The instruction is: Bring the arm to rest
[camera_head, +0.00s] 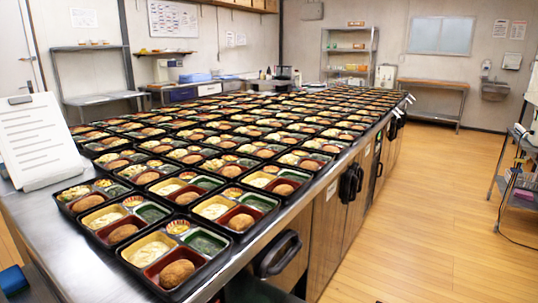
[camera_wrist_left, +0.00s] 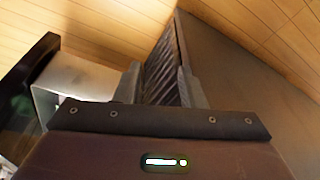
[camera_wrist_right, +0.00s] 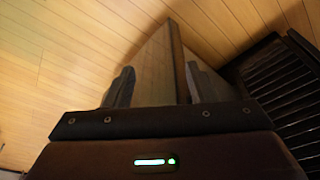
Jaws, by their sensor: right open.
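My left gripper (camera_wrist_left: 158,78) shows in the left wrist view with its two fingers apart and nothing between them. My right gripper (camera_wrist_right: 160,85) shows in the right wrist view, open and empty. Neither gripper shows in the head view. Both wrist views look toward the wooden floor and nearby panels, away from the food. In the head view, rows of black bento trays cover the steel counter (camera_head: 62,226). The nearest tray (camera_head: 141,277) holds a brown round item, a pale food and a green food in separate compartments.
A white document stand (camera_head: 38,140) stands at the counter's left edge. Black handles (camera_head: 278,254) stick out from the counter's right side. A wire rack (camera_head: 349,58) and a wooden-topped table (camera_head: 432,84) stand at the back.

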